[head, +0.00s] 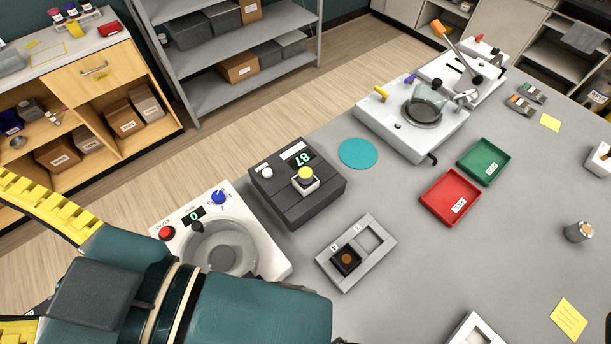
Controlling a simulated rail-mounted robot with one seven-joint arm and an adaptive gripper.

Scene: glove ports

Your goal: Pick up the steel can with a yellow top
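A small can with a yellow top (306,174) stands upright in a pale square holder on a dark grey device (277,205) with a lit display, near the middle of the view. Its sides are mostly hidden by the holder, so I cannot tell that they are steel. My teal arm crosses the lower left of the view. My gripper is not in view.
A white device with a round bowl (223,247) is beside my arm. A grey two-slot tray (356,252) holds a dark block (346,259). Red (450,196) and green (484,161) trays and a white machine (413,121) stand farther back.

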